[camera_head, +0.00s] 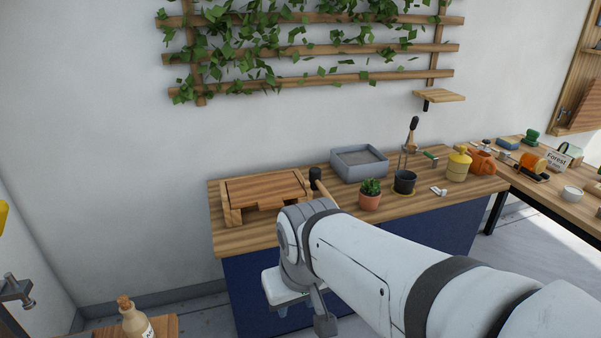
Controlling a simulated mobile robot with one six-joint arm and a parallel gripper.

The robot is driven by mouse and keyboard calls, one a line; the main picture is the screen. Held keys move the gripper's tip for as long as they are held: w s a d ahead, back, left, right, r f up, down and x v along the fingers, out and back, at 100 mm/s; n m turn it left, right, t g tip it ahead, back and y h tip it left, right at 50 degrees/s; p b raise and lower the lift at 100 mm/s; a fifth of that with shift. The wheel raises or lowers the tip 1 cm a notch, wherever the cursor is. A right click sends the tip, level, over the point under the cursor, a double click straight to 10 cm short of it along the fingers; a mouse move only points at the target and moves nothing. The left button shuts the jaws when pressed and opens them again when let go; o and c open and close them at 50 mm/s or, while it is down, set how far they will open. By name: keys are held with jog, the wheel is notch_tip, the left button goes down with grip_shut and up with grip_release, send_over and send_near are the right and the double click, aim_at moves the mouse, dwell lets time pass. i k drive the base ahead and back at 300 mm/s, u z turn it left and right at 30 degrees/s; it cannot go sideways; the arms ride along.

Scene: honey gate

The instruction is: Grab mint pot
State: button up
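The mint pot, a small terracotta pot with a leafy green plant (370,195), stands upright on the wooden counter, near its front edge. My white arm crosses the lower right of the head view, and its wrist is in front of the counter. My gripper (306,316) is low at the wrist's lower end, below and left of the mint pot and apart from it. It is mostly hidden by my arm, so its opening does not show.
A black pot (405,181) stands just right of the mint pot, and a grey tray (359,164) is behind it. A wooden frame (266,190) and a mallet (316,178) are to the left. A yellow container (458,166) and an orange watering can (482,162) stand farther right.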

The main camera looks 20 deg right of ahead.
aim_at(369, 193)
jog(key=z, duration=0.15)
jog(key=i, duration=1.15)
jog(key=z, duration=0.6)
jog(key=i, duration=0.45)
jog(key=z, duration=0.55)
